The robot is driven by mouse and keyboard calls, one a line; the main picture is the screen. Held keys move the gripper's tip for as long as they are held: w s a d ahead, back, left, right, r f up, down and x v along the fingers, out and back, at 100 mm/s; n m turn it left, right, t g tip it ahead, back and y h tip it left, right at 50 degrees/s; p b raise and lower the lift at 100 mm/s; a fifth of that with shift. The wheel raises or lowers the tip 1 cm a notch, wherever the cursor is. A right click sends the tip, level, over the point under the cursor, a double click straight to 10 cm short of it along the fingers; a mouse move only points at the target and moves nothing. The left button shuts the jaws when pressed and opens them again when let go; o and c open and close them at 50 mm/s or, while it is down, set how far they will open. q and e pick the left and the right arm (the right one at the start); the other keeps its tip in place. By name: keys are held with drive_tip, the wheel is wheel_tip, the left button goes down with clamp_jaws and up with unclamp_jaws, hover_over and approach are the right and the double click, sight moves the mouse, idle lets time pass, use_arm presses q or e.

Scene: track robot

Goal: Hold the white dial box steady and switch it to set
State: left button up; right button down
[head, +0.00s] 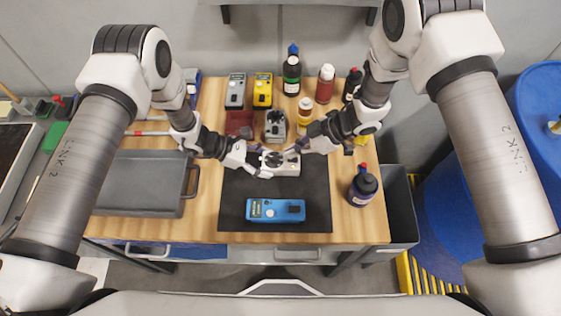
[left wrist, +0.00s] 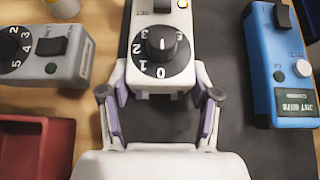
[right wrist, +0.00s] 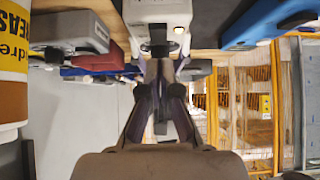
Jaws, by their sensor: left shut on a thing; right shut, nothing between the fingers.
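The white dial box (head: 289,169) lies on the black mat (head: 232,205), in the middle of the table. In the left wrist view it shows a black dial (left wrist: 160,43) numbered around its edge, with a dark switch partly cut off at the top. My left gripper (head: 260,163) is shut on the box's dial end, one finger along each side. My right gripper (head: 299,151) is shut and empty at the box's other end. In the right wrist view its closed fingertips (right wrist: 164,68) are just by a dark part below the white box (right wrist: 157,12); I cannot tell whether they touch.
A blue box (head: 276,210) lies nearer on the mat. A grey dial box (head: 275,126) and a red tray (head: 239,122) are behind. Grey and yellow boxes and several bottles stand at the back. A dark bottle (head: 362,189) stands right, a grey tray (head: 140,183) left.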

sight(293, 159)
drive_tip(key=shift+f, duration=0.15)
drive_tip(key=shift+f, duration=0.8)
drive_tip(key=shift+r, duration=3.05)
use_arm(q)
drive_tip(key=o, duration=1.6)
